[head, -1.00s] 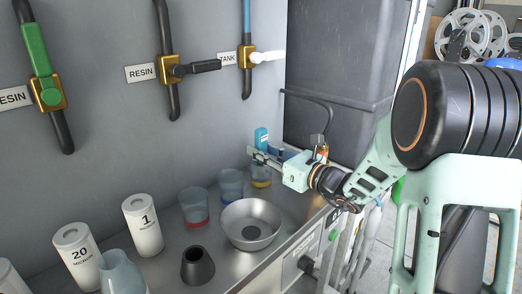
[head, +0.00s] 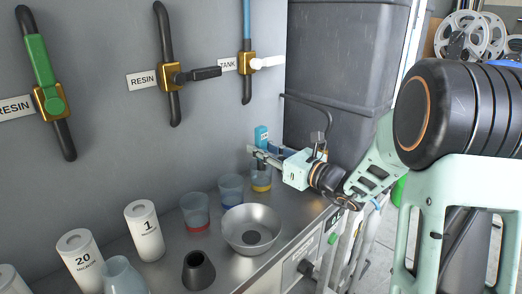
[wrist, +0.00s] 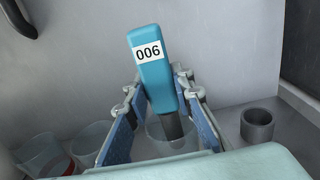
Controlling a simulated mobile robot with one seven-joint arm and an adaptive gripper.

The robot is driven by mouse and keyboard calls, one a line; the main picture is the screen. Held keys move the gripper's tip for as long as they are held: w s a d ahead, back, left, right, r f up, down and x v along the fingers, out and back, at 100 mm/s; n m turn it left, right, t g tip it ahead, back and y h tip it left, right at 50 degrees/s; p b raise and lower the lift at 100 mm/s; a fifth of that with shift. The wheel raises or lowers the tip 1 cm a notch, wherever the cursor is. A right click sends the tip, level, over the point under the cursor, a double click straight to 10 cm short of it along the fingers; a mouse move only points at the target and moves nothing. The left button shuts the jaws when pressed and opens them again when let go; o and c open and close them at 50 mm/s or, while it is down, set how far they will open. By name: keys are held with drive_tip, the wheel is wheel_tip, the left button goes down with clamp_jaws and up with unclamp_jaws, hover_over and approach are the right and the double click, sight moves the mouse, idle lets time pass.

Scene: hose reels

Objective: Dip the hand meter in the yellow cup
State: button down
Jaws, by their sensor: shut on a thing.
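The hand meter (wrist: 150,62) is blue with a white "006" label and a dark grey probe at its lower end. It stands nearly upright, slightly tilted, between the blue finger pads of my gripper (wrist: 158,125), which is shut on it. In the head view the meter (head: 261,135) shows above my gripper (head: 262,154). The yellow cup (head: 261,181), a clear cup with yellow at its bottom, stands directly below the fingers. In the wrist view the probe overlaps the clear cup (wrist: 158,147) under it; I cannot tell how deep the tip is.
A blue-bottomed cup (head: 231,191) and a red-bottomed cup (head: 195,212) stand left of the yellow one. A metal bowl (head: 251,229) is in front. A dark cone (head: 198,270) and white filters (head: 144,231) stand further left. The grey wall is close behind.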

sight(261, 127)
drive_tip(key=shift+r+p, duration=2.8)
drive_tip(key=shift+r, duration=1.2)
